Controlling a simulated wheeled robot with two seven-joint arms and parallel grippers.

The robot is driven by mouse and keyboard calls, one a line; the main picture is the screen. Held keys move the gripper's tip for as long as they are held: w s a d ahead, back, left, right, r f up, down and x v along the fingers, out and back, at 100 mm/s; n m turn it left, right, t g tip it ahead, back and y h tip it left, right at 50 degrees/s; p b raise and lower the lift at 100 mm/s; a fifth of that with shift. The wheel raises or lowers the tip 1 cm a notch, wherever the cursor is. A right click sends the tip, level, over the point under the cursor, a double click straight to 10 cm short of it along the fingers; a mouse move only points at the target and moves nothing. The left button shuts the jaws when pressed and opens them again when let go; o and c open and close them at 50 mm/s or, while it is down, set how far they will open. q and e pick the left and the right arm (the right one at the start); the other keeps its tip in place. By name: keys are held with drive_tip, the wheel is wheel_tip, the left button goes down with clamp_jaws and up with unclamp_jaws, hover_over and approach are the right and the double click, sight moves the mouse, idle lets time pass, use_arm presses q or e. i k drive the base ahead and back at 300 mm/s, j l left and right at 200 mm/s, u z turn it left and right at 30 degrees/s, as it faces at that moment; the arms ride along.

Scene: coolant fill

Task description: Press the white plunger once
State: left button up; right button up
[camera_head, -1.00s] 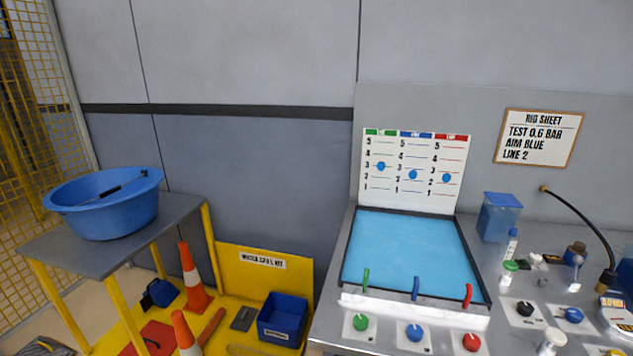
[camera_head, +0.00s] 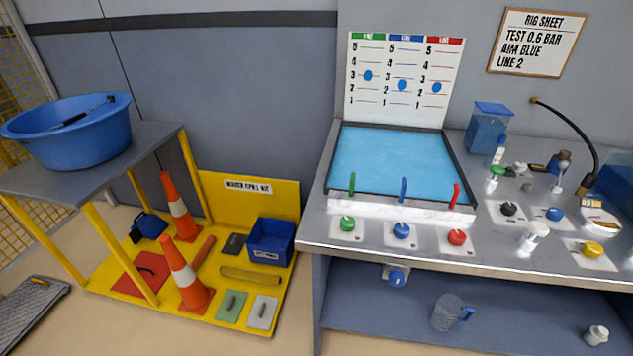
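A white plunger-like knob (camera_head: 535,232) stands upright near the front edge of the metal bench (camera_head: 380,240), right of the red knob (camera_head: 457,237). It is small, and I cannot tell how far down it sits. Neither of my grippers shows in the head view.
Black (camera_head: 508,209), blue (camera_head: 554,214) and yellow (camera_head: 592,249) knobs surround the plunger. A blue-water tray (camera_head: 332,168) with three coloured levers lies to the left. A black hose (camera_head: 575,125) arches at the right. A clear jug (camera_head: 447,312) stands on the shelf below.

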sight(536, 227)
drive_tip(key=z, duration=1.2)
